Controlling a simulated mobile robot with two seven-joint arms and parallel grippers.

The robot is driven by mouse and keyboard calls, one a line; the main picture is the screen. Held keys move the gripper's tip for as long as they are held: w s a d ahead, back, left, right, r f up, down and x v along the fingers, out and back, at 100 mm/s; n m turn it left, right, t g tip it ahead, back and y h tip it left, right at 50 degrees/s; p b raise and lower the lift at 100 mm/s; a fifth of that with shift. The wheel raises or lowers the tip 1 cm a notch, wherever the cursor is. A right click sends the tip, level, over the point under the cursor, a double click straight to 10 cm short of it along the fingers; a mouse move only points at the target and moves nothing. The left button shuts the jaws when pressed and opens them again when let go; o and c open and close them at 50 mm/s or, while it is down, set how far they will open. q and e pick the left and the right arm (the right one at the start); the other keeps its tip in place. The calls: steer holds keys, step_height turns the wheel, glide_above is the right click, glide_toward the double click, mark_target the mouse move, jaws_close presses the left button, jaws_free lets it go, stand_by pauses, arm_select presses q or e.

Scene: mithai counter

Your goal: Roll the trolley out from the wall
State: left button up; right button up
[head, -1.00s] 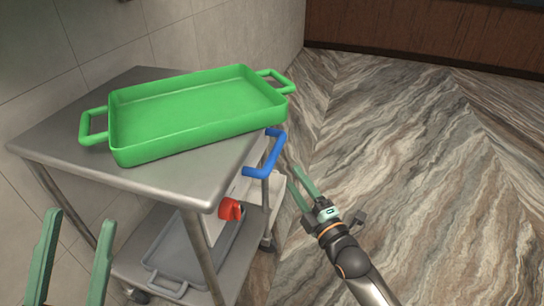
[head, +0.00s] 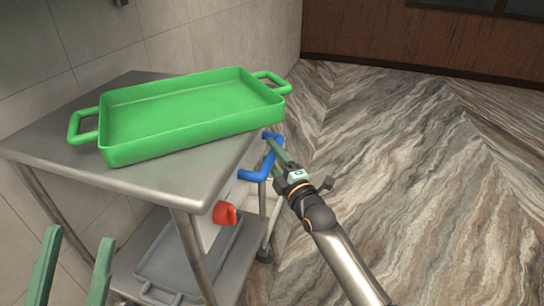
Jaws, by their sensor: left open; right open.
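The metal trolley (head: 185,187) stands close beside the tiled wall, with a top shelf and a lower shelf. Its blue handle (head: 258,174) sticks out from its right side. My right gripper (head: 272,149) is open at the blue handle, its fingers overlapping it in the picture; I cannot tell whether they touch it or straddle it. My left gripper (head: 78,262) is open and empty at the lower left, in front of the trolley.
A green tray (head: 190,112) with two handles lies on the top shelf. A grey tray (head: 165,272) is on the lower shelf. A red item (head: 225,213) shows under the top shelf. The patterned floor (head: 400,150) to the right is clear.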

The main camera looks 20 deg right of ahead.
steer(key=shift+c, duration=0.2)
jaws_close()
stand_by(1.1)
